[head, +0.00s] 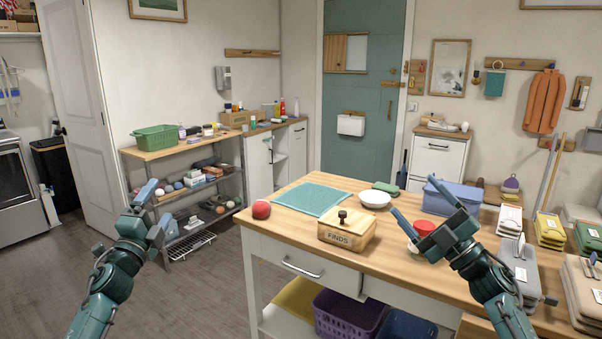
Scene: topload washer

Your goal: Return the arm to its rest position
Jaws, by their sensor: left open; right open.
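My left gripper (155,210) is open and empty. It is raised at the left of the view, with the shelf rack behind it and the floor below. My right gripper (425,215) is open with its fingers pointing up and left. In the picture it overlaps the right part of the wooden table (275,225) and lies in front of the blue bin (455,198). A red object (424,228) shows between its fingers, but I cannot tell that they touch it. Both forearms come in from the bottom edge.
On the table are a wooden FINDS box (347,232), a red ball (261,209), a teal mat (312,198), a white bowl (374,198) and folded cloth stacks (549,230) at the right. A shelf rack (160,150) stands behind my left gripper. Floor (190,305) is clear between the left arm and table.

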